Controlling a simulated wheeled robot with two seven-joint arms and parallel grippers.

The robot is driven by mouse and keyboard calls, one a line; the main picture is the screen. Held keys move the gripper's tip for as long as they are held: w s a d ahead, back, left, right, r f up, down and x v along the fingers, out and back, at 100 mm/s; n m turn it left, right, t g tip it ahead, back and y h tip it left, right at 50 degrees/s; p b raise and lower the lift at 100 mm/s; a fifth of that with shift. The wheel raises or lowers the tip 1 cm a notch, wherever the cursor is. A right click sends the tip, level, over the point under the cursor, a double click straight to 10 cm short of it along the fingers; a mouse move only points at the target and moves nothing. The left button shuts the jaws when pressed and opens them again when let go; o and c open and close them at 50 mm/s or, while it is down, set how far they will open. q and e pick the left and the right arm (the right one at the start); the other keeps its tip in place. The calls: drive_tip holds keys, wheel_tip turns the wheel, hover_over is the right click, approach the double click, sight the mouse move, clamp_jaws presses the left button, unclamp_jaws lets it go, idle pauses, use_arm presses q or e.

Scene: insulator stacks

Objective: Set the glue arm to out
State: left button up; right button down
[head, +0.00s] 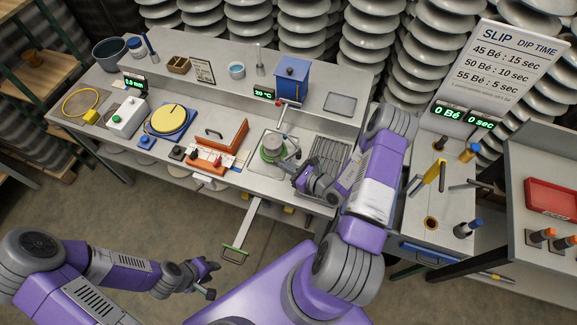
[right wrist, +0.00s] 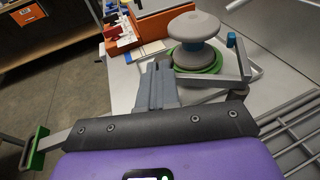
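A grey insulator (head: 272,145) stands on a green round base (head: 270,156) on the bench; both show in the right wrist view, the insulator (right wrist: 194,42) above the base (right wrist: 200,62). A thin grey bent arm (right wrist: 240,60) with a teal end runs beside them, probably the glue arm; its setting cannot be told. My right gripper (head: 300,172) is right of the base. In the right wrist view its fingers (right wrist: 158,82) are together, left of the bent arm, with no object seen between them. My left gripper (head: 211,280) is low in front of the bench, fingers apart and empty.
A long bar with a green handle (head: 234,254) juts from the bench front. A wire rack (head: 328,158) lies right of the insulator. An orange box (head: 220,137) stands left, a blue tank (head: 291,80) behind. Floor in front is open.

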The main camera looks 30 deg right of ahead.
drive_tip(key=v, duration=0.9)
drive_tip(key=a+v, duration=0.1)
drive_tip(key=v, duration=0.3)
drive_tip(key=shift+s+r, duration=0.1)
drive_tip(key=shift+s, duration=0.45)
use_arm(q)
drive_tip(key=shift+s+d+r, duration=0.1)
drive_tip(key=shift+s+d, duration=0.05)
drive_tip(key=shift+s, duration=0.3)
use_arm(e)
drive_tip(key=shift+w, duration=0.1)
